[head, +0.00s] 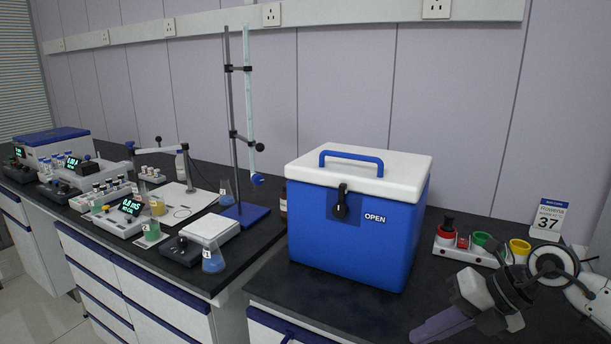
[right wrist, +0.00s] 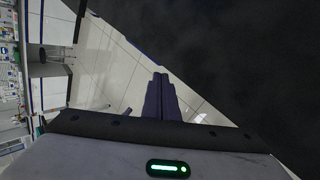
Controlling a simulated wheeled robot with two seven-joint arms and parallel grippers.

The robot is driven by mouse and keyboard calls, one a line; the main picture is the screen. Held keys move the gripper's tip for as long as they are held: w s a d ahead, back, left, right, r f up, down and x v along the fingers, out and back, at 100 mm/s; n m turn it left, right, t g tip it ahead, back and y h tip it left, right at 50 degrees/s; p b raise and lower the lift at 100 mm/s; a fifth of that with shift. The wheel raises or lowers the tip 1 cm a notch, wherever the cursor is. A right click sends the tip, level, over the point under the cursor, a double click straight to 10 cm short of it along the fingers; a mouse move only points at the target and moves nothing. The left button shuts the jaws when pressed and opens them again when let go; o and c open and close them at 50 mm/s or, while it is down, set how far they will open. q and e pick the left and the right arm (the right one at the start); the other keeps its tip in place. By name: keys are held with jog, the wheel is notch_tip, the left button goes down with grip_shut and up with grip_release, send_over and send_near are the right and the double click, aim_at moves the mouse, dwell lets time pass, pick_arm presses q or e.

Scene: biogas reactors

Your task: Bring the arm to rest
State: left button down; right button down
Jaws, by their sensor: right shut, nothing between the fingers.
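My right gripper (head: 427,335) is at the lower right of the head view, in front of the dark bench and right of the blue cooler box. Its fingers point down and to the left. In the right wrist view the two dark fingers (right wrist: 161,95) lie together, shut with nothing between them. The floor shows beyond them, with the dark bench top to their right. My left gripper is not in view.
A blue cooler box (head: 350,240) with a white lid stands mid-bench (head: 300,285). A white rack (head: 455,252) with coloured pieces and a card reading 37 (head: 548,217) stand right, near my arm. A burette stand (head: 246,212), flasks and instruments fill the left bench.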

jog(key=s+a+m+t+y, duration=0.3)
jog(key=a+m+t+y, duration=0.5)
jog(key=a, duration=0.9)
jog(key=s+d+f+m+h, duration=0.3)
jog(key=f+m+h, duration=0.1)
jog(key=f+m, duration=0.3)
jog(key=s+d+f+m+h, duration=0.3)
jog(key=s+f+m+h, duration=0.1)
jog(key=f+m, duration=0.35)
jog(key=s+d+f+m+h, duration=0.35)
jog(key=f+m, duration=0.25)
jog(key=f, duration=0.2)
jog(key=s+a+f+m+g, duration=0.1)
jog(key=s+f+m+g, duration=0.1)
jog(key=s+f, duration=0.4)
jog(key=s+g+h, duration=0.1)
jog(key=s, duration=0.2)
jog(key=shift+a+m, duration=0.35)
jog(key=shift+a, duration=0.05)
